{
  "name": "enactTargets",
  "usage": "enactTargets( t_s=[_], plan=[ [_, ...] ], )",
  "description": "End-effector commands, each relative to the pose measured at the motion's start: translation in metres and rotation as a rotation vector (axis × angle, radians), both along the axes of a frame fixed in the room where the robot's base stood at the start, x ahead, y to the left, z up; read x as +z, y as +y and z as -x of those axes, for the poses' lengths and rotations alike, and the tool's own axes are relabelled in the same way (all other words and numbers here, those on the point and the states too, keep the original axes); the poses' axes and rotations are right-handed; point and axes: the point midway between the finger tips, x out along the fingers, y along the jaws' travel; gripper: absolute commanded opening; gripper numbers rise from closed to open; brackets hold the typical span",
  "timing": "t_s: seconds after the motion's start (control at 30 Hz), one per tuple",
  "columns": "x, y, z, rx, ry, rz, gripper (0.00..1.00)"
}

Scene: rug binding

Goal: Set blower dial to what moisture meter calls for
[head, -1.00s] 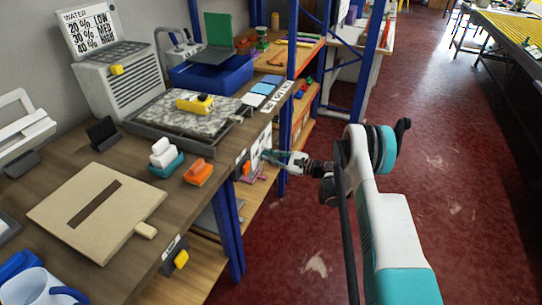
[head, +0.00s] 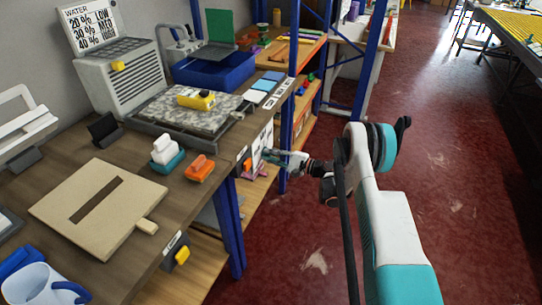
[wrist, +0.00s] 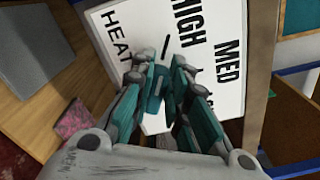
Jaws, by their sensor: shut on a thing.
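My gripper (wrist: 163,82) is at the white dial panel (wrist: 150,22) on the front side of the bench. It is shut on the dial there; the fingers hide most of it. The panel reads HEAT, HIGH and MED, with another word partly covered. A short black line shows just beyond the fingertips; I cannot tell whether it is the dial's pointer. In the head view the panel (head: 263,139) is seen edge-on beside my gripper (head: 267,154). The yellow moisture meter (head: 196,99) lies on a grey patterned rug; its reading is too small to make out.
A chart (head: 88,25) on the grey blower (head: 120,80) pairs WATER 20% with LOW, 30% with MED, 40% with HIGH. Orange (head: 199,168) and teal-white (head: 166,154) blocks and a wooden board (head: 130,205) lie on the bench. Blue rack posts (head: 228,215) stand near my arm.

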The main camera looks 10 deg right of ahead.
Motion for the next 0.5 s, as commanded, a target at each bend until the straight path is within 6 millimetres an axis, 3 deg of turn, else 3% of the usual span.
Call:
enactTargets(
  t_s=[0.33, 0.37, 0.4, 0.43, 0.5],
  plan=[
    [-0.0012, -0.0001, 0.0007, 0.001, -0.003, 0.004, 0.00],
    [-0.0013, -0.0001, 0.0008, 0.001, -0.003, 0.004, 0.17],
    [-0.0012, -0.0001, 0.0007, 0.001, -0.002, 0.004, 0.26],
    [-0.0012, -0.0001, 0.0007, 0.001, -0.002, 0.004, 0.33],
    [-0.0010, -0.0001, 0.0006, 0.001, -0.002, 0.004, 0.35]
  ],
)
